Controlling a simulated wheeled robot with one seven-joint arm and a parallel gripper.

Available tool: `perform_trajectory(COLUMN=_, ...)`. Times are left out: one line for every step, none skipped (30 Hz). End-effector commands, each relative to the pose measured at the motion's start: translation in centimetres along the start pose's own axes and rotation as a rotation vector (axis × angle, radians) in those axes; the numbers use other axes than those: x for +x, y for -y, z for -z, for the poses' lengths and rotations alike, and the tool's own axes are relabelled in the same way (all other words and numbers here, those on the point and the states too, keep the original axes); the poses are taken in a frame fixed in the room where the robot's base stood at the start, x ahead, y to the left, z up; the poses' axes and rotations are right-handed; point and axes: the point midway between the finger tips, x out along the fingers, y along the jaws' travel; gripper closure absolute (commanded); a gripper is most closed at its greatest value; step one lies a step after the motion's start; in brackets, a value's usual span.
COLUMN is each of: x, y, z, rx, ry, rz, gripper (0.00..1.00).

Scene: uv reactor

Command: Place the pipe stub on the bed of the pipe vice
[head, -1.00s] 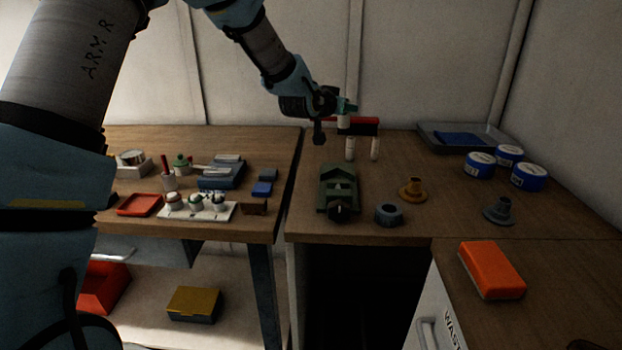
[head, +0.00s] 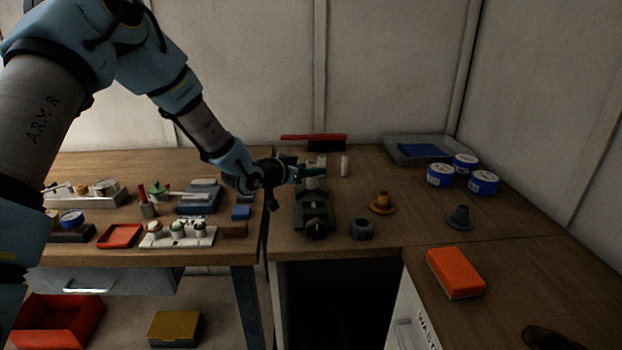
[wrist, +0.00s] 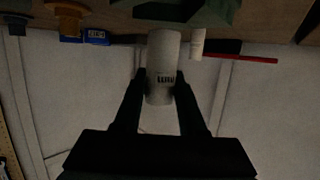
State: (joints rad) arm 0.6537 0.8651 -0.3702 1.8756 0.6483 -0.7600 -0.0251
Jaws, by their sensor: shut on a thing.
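My gripper (head: 300,174) is shut on a white pipe stub (head: 314,171). In the wrist view the stub (wrist: 163,60) sits between the two dark fingers (wrist: 160,92), with a small black marking facing the camera. The green pipe vice (head: 315,212) stands on the right-hand bench, and part of it (wrist: 190,14) shows at the top of the wrist view. The held stub is at the rear end of the vice, low over it. I cannot tell whether it touches the bed.
Another white stub (head: 344,166) stands behind the vice, near a red-handled brush (head: 313,140). A grey ring (head: 361,229), a brass flanged fitting (head: 382,203) and a grey flanged fitting (head: 460,217) are to the right. Blue-and-white tins (head: 440,175) stand farther right.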

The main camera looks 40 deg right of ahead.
Motion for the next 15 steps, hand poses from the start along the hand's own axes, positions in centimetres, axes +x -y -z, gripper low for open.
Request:
perform_trajectory(x=0.2, y=-0.1, z=-0.8, rx=-0.004, ry=0.004, rz=-0.002, gripper=1.00)
perform_trajectory(x=0.3, y=-0.1, z=-1.2, rx=-0.004, ry=0.004, rz=-0.001, gripper=1.00)
perform_trajectory(x=0.5, y=-0.1, z=-1.7, rx=-0.003, ry=0.003, rz=-0.001, gripper=1.00)
perform_trajectory(x=0.6, y=0.0, z=-2.0, rx=-0.002, ry=0.003, rz=-0.001, gripper=1.00)
perform_trajectory(x=0.7, y=0.0, z=-2.4, rx=-0.002, ry=0.003, rz=0.000, gripper=1.00)
perform_trajectory(x=0.8, y=0.0, z=-2.7, rx=-0.002, ry=0.003, rz=0.000, gripper=1.00)
perform_trajectory(x=0.9, y=0.0, z=-2.9, rx=-0.002, ry=0.002, rz=0.000, gripper=1.00)
perform_trajectory(x=0.9, y=0.0, z=-3.0, rx=-0.002, ry=0.001, rz=0.001, gripper=1.00)
perform_trajectory(x=1.0, y=0.0, z=-3.1, rx=-0.001, ry=0.000, rz=0.001, gripper=1.00)
perform_trajectory(x=1.0, y=0.0, z=-3.1, rx=-0.001, ry=0.000, rz=0.001, gripper=1.00)
perform_trajectory(x=1.0, y=0.0, z=-3.1, rx=-0.001, ry=0.000, rz=0.001, gripper=1.00)
perform_trajectory(x=1.0, y=0.0, z=-3.1, rx=0.000, ry=0.000, rz=0.001, gripper=1.00)
perform_trajectory(x=1.0, y=0.0, z=-3.1, rx=0.000, ry=0.000, rz=0.001, gripper=1.00)
perform_trajectory(x=1.0, y=0.0, z=-3.1, rx=0.000, ry=0.000, rz=0.001, gripper=1.00)
perform_trajectory(x=1.0, y=0.0, z=-3.2, rx=0.000, ry=0.000, rz=0.001, gripper=1.00)
